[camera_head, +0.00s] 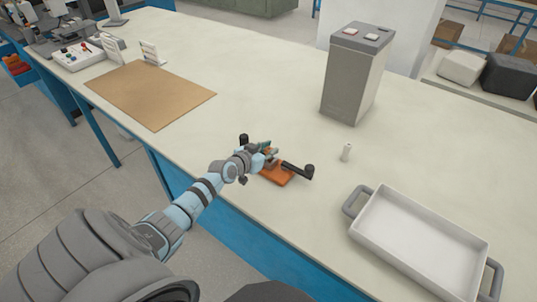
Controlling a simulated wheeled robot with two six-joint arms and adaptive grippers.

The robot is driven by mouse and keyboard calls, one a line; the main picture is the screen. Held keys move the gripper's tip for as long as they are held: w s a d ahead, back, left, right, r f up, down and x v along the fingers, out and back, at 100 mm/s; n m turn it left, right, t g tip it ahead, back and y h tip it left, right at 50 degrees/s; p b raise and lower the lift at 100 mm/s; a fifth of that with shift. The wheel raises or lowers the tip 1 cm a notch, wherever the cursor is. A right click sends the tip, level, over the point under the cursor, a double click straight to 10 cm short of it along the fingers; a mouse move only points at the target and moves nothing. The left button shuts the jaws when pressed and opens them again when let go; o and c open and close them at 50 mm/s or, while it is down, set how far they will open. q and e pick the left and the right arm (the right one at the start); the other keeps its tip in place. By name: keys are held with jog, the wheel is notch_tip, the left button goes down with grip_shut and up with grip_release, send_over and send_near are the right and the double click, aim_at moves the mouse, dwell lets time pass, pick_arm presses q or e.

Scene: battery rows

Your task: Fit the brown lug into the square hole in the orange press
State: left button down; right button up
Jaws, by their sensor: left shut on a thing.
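The orange press (277,175) sits near the front edge of the table, with dark handles ending in black knobs on both sides. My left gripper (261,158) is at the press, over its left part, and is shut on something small. My gripper hides most of what it holds, so I cannot tell from this view whether it is the brown lug. The square hole is hidden or too small to make out. My right gripper is not in view.
A white tray (367,219) with grey handles stands at the right. A brown mat (150,93) lies at the left. The table between is clear.

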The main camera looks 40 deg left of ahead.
pick_arm(q)
jog(key=shift+r, duration=0.1)
jog(key=c, duration=1.5)
grip_release()
jog(key=shift+o, duration=0.2)
